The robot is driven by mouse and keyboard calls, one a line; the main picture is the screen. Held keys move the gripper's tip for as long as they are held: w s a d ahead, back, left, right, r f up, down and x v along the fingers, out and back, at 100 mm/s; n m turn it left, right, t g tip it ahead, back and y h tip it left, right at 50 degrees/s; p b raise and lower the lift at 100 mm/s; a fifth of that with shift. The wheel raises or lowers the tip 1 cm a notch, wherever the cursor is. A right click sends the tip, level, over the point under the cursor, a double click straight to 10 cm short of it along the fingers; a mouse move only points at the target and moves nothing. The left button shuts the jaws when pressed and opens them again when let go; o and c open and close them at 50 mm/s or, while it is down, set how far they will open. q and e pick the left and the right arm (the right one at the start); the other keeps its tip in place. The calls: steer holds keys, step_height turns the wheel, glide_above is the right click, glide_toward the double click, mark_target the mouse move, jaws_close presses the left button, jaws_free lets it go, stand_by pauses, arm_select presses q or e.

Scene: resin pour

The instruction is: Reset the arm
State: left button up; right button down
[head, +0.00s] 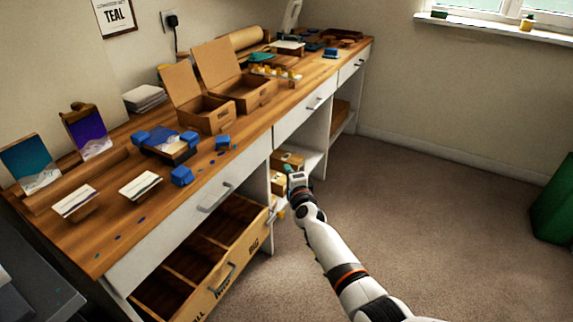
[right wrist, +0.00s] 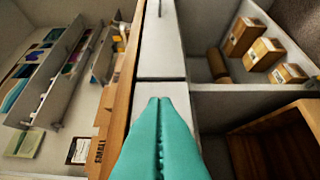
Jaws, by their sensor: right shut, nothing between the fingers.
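My right arm reaches in from the bottom right of the head view. Its gripper (head: 283,201) is in front of the bench, beside the open lower drawer (head: 214,285) and the shelf compartment. In the right wrist view the teal fingers of my right gripper (right wrist: 158,104) are pressed together with nothing between them. My left gripper is not in either view.
The wooden bench top (head: 112,222) holds open cardboard boxes (head: 206,114), blue blocks (head: 182,176) and small cards. Small cartons (right wrist: 265,53) stand in a shelf compartment next to the gripper. The open drawer juts out below the bench.

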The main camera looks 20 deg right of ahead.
steer(key=s+a+f+n+g+y, duration=0.1)
steer(key=s+a+f+n+g, duration=0.2)
steer(key=s+f, duration=0.55)
steer(key=s+a+f+n+g+y, duration=0.25)
steer(key=s+f+n, duration=0.35)
steer(key=s+f, duration=0.3)
steer(key=s+a+f+n+g, duration=0.2)
steer(key=s+f+n+g, duration=0.15)
steer(key=s+f, duration=0.5)
steer(key=s+d+f+n+g+h, duration=0.1)
steer(key=s+f+n+g, duration=0.3)
steer(key=s, duration=0.9)
steer(key=s+d+f+n+g+h, duration=0.1)
steer(key=s+f+n+g, duration=0.35)
steer(key=s, duration=0.85)
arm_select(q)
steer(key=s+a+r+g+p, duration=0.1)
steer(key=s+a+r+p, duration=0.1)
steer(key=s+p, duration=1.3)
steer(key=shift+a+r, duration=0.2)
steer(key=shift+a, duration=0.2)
arm_select(e)
steer(key=s+d, duration=0.2)
steer(key=s, duration=1.2)
steer(key=shift+s+d, duration=0.2)
steer(key=shift+d, duration=0.1)
